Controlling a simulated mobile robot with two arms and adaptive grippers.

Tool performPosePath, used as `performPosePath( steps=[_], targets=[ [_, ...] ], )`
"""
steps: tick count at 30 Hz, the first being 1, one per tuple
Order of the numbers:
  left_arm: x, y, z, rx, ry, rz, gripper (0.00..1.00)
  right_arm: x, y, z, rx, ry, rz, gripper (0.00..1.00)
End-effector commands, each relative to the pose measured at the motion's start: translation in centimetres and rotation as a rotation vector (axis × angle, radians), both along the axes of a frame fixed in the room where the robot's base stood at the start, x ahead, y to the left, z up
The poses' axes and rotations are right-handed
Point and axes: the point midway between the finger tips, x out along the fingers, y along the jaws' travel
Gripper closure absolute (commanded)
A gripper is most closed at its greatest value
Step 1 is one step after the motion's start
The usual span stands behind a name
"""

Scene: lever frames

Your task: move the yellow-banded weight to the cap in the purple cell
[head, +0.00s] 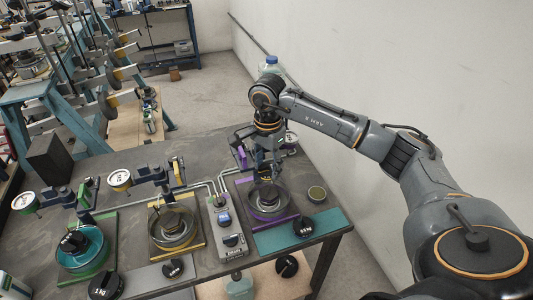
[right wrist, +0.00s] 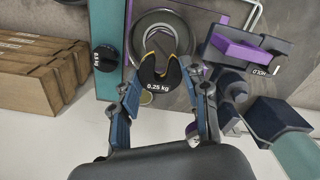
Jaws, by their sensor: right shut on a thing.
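The yellow-banded weight (right wrist: 160,82) is black, slotted and marked 0.25 kg; it sits at the fingertips of my right gripper (right wrist: 160,88). My right gripper also shows in the head view (head: 268,175), pointing down over the purple cell, shut on the weight. The purple cell has a purple-edged base (head: 268,222) with a round ring-like dish (head: 285,207); the dish also shows just beyond the weight in the wrist view (right wrist: 190,22). My gripper partly hides the dish's middle, and I cannot make out the cap clearly. My left gripper is out of view.
A purple lever part (right wrist: 236,48) stands beside the dish. A black weight (head: 305,225) lies on the teal strip (head: 330,222). The yellow cell (head: 200,240) and green cell (head: 108,258) lie left. A wall borders the right.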

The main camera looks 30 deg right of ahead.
Motion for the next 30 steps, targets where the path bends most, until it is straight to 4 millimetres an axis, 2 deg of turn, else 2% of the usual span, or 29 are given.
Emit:
performPosePath(
  steps=[3, 8, 19, 21, 30],
  targets=[
    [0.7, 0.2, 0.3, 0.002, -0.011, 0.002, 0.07, 0.3, -0.7, -0.2, 0.001, 0.005, -0.056, 0.85],
    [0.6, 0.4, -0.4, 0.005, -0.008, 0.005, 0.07, 0.3, -0.7, -1.2, 0.0, 0.005, -0.057, 0.85],
    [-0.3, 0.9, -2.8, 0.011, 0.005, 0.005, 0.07, 0.2, -0.7, -5.5, 0.0, 0.004, -0.055, 0.85],
    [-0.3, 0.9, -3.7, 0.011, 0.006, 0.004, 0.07, 0.3, -0.7, -6.3, -0.001, 0.003, -0.055, 0.85],
    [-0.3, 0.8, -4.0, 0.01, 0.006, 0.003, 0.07, 0.3, -0.7, -6.7, 0.0, 0.003, -0.054, 0.85]
  ],
)
